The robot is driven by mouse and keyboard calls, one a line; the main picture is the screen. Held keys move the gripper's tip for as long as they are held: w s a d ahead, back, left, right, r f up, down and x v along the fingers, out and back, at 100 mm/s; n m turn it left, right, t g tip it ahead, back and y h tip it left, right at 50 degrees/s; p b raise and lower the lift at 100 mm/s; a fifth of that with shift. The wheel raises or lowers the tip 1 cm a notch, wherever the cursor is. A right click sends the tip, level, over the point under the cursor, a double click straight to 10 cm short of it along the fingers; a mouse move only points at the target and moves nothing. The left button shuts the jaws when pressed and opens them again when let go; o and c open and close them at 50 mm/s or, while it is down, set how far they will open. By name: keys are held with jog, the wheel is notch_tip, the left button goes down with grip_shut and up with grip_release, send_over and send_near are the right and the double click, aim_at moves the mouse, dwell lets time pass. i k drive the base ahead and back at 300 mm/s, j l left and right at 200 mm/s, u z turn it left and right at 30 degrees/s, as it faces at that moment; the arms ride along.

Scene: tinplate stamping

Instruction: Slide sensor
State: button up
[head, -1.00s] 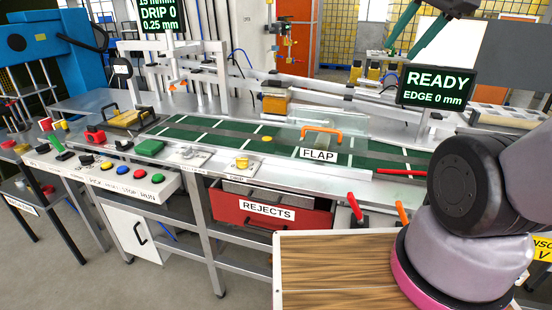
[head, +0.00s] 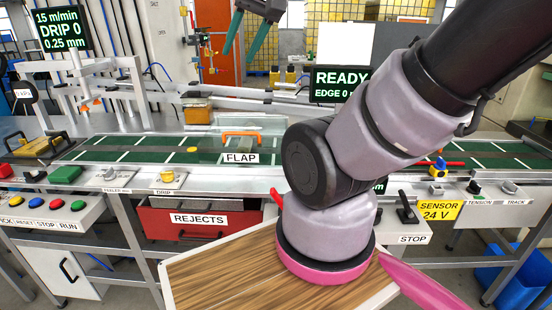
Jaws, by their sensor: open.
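My gripper (head: 246,42) hangs at the top of the head view. Its two dark green fingers are apart with nothing between them. It appears high above the conveyor line, touching nothing. A yellow sign reading SENSOR 24 V (head: 437,211) is on the front of the line at the right. A small blue part with red and yellow pieces (head: 438,167) stands on the rail above that sign; I cannot tell whether it is the sensor. The READY, EDGE 0 mm display (head: 338,84) is partly hidden by my arm, as is the line beneath it.
The green conveyor belt (head: 120,148) runs across the view. The clear flap with an orange handle (head: 240,136) crosses it. The red REJECTS drawer (head: 185,222) sits below. A STOP box with a black lever (head: 406,212) stands beside the sensor sign. A blue bin (head: 505,262) is on the floor at right.

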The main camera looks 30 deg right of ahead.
aim_at(436, 174)
jog(key=z, duration=2.25)
